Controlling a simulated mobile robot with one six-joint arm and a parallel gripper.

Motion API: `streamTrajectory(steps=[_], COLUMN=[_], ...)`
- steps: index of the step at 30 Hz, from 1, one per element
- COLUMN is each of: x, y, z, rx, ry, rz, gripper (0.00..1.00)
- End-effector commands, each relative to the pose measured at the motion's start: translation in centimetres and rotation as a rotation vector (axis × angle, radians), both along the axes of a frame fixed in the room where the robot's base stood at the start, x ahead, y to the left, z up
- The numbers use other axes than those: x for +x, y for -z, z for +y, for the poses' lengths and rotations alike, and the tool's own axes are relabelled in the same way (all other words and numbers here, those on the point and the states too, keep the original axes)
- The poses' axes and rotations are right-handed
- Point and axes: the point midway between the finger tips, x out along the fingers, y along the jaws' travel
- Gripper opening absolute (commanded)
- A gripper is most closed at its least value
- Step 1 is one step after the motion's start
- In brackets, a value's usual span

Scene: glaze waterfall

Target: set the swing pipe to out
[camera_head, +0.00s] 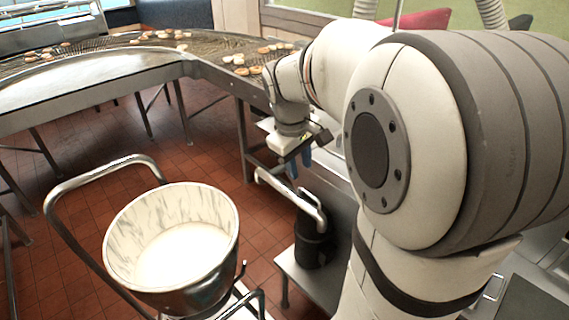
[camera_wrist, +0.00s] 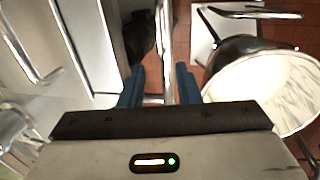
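The swing pipe (camera_head: 290,192) is a shiny bent metal tube on top of a dark cylindrical pump (camera_head: 315,243). Its free end points up and left in the head view, to the right of the pot and not over its mouth. My gripper (camera_head: 300,163) is just above the pipe, with its blue fingers pointing down. In the wrist view my gripper (camera_wrist: 160,85) is open, and the pipe (camera_wrist: 163,50) runs through the gap between the fingers. I cannot tell whether the fingers reach down beside it or touch it.
A metal pot (camera_head: 170,285) with white glaze inside stands on a cart with a tubular handle (camera_head: 70,185), left of the pump. The pump stands on a low pale shelf (camera_head: 300,278). A conveyor (camera_head: 120,62) with doughnuts runs behind. Tiled floor shows between.

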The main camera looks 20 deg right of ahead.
Motion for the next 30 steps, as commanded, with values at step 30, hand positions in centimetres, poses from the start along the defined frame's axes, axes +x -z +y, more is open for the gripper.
streamTrajectory(steps=[30], x=[0.4], y=[7.1], z=[-1.6], rx=[0.000], ry=[0.008], rz=[-0.001], gripper=[0.15])
